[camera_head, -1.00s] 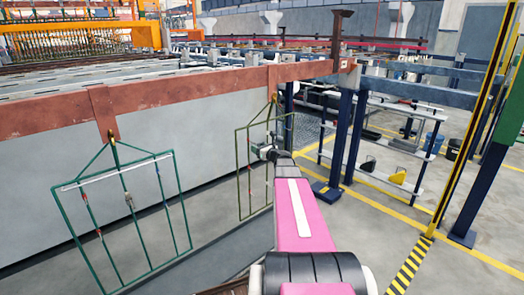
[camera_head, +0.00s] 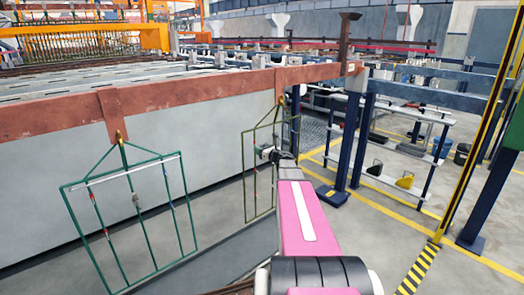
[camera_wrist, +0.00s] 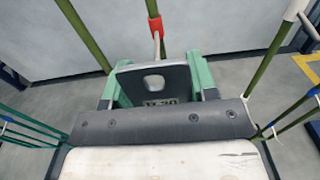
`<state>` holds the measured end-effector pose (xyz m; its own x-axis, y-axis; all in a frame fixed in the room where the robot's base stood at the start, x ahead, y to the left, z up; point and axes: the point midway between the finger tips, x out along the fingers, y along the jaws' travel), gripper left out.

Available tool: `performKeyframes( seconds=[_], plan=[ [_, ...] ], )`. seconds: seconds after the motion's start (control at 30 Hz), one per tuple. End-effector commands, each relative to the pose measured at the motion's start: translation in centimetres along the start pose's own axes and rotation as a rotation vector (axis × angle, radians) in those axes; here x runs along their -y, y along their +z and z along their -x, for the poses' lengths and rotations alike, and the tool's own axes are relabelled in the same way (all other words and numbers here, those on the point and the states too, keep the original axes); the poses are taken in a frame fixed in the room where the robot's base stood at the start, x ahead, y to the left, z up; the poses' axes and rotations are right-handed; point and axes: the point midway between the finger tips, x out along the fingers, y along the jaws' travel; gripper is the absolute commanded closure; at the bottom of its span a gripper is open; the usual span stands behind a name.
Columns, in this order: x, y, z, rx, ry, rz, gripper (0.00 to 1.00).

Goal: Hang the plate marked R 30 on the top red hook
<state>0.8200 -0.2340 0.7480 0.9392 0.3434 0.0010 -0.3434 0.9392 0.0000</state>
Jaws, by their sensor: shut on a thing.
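In the wrist view, my gripper (camera_wrist: 157,78) has green fingers closed on a dark grey plate (camera_wrist: 178,84). The plate has a pale oval slot and a marking too small to read. Just beyond it, a red hook collar (camera_wrist: 157,26) sits on a green rod, with a pale prong reaching down close to the plate's top edge. I cannot tell whether they touch. In the head view, my gripper (camera_head: 268,153) is at the upper part of the farther green rack (camera_head: 246,175); the plate is too small to make out there.
A nearer green rack (camera_head: 72,225) with coloured hooks hangs at left from the red-brown beam (camera_head: 60,117). A grey tank wall (camera_head: 50,160) stands behind both racks. Blue posts (camera_head: 347,140) and shelves stand at right. A pale prong (camera_wrist: 297,10) and rods flank the gripper.

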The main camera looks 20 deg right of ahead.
Motion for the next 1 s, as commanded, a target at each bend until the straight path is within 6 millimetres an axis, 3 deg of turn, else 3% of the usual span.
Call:
performKeyframes(
  seconds=[1.0],
  plan=[
    [0.0, -0.1, -1.7, 0.0, 0.0, 0.0, 0.76]
  ],
)
